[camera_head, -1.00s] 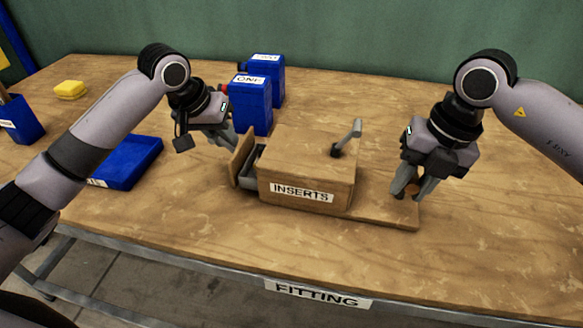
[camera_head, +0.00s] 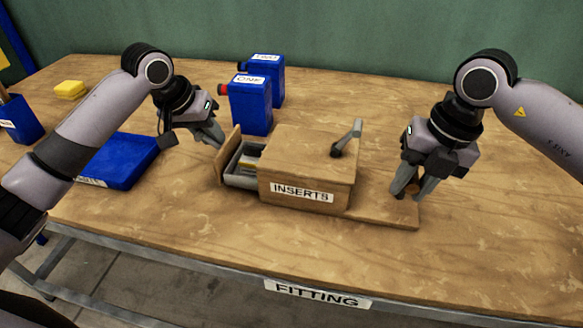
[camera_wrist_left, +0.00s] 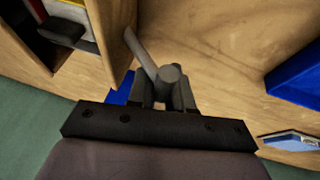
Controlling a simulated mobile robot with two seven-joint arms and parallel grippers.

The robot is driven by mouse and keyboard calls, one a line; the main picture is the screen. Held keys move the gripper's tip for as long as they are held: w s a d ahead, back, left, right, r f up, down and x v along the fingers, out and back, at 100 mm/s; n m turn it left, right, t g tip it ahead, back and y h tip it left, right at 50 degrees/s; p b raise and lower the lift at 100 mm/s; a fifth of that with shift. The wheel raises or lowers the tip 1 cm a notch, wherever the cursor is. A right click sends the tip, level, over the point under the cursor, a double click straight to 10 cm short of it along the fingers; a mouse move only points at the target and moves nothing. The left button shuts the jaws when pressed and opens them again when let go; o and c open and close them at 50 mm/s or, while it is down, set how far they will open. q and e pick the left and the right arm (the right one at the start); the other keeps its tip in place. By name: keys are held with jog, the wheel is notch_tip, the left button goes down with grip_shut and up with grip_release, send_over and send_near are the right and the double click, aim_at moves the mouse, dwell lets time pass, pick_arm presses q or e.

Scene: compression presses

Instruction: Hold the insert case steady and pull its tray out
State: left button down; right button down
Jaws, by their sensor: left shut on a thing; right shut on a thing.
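The wooden insert case (camera_head: 306,165), labelled INSERTS, stands on the table with a lever handle on top. Its grey tray (camera_head: 241,178) with a wooden front is partly out on the left side, and something light and yellow shows inside it. My left gripper (camera_head: 217,141) is shut on the tray's handle (camera_wrist_left: 168,74), a grey bar on the wooden front (camera_wrist_left: 112,40). My right gripper (camera_head: 408,193) is shut on a small brown knob or peg at the right end of the case's base board (camera_head: 385,212). The fingers largely hide that peg.
Blue containers labelled ONE (camera_head: 250,105) and TWO (camera_head: 270,78) stand behind the case. The table front is clear.

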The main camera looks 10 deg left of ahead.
pick_arm(q)
jog(key=shift+a, duration=2.9)
pick_arm(e)
jog(key=shift+d, duration=0.15)
pick_arm(q)
jog(key=c, duration=0.9)
grip_release()
jog(key=shift+c, duration=0.2)
jog(key=v, duration=1.2)
pick_arm(e)
jog(key=c, duration=0.8)
grip_release()
jog(key=shift+o, duration=0.2)
